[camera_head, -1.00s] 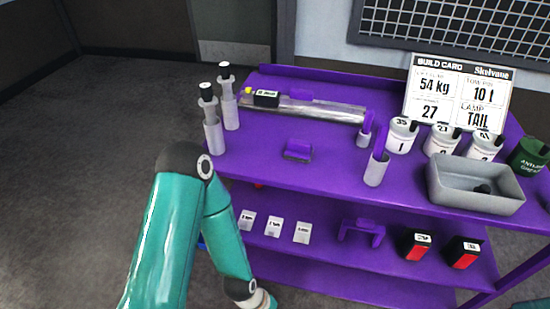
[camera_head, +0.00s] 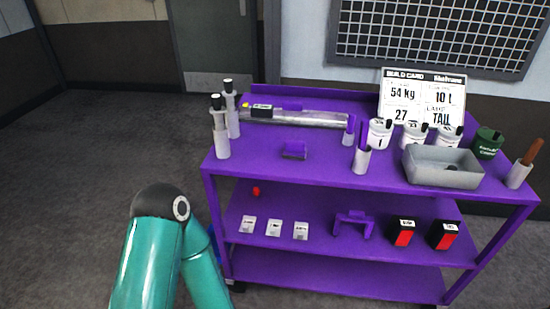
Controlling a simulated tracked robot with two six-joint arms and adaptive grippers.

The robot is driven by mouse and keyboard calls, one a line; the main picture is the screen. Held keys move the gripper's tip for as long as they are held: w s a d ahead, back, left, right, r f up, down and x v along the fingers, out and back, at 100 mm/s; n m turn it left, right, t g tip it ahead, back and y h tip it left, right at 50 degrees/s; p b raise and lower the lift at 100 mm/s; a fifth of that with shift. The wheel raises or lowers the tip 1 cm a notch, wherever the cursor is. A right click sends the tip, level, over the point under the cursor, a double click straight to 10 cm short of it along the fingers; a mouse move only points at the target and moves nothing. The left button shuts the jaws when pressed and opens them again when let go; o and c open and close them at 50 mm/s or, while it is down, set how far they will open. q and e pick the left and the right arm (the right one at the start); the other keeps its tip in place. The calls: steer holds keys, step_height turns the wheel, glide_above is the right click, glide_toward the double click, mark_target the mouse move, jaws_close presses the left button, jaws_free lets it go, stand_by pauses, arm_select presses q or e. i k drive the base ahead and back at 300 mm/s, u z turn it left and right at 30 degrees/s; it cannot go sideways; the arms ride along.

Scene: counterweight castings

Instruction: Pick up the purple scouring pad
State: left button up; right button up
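A small purple block that looks like the scouring pad (camera_head: 294,150) lies on the top shelf of the purple cart (camera_head: 262,174), left of the middle and near its front edge. It is close in colour to the shelf, with a darker front face. Nothing touches it. My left arm's teal links show at the bottom left, in front of the cart's left side, but its gripper is out of the picture. My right arm and gripper are not in view.
Two dispensers (camera_head: 219,134) stand at the top shelf's left end. A metal bar (camera_head: 320,117) lies behind the pad. A grey cup (camera_head: 362,160), white tubs (camera_head: 380,133) and a grey tray (camera_head: 441,168) stand to its right. Small blocks and a purple bracket (camera_head: 353,221) sit on the middle shelf.

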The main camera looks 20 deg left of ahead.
mark_target(294, 150)
steer(key=z, duration=0.15)
steer(key=i, duration=0.85)
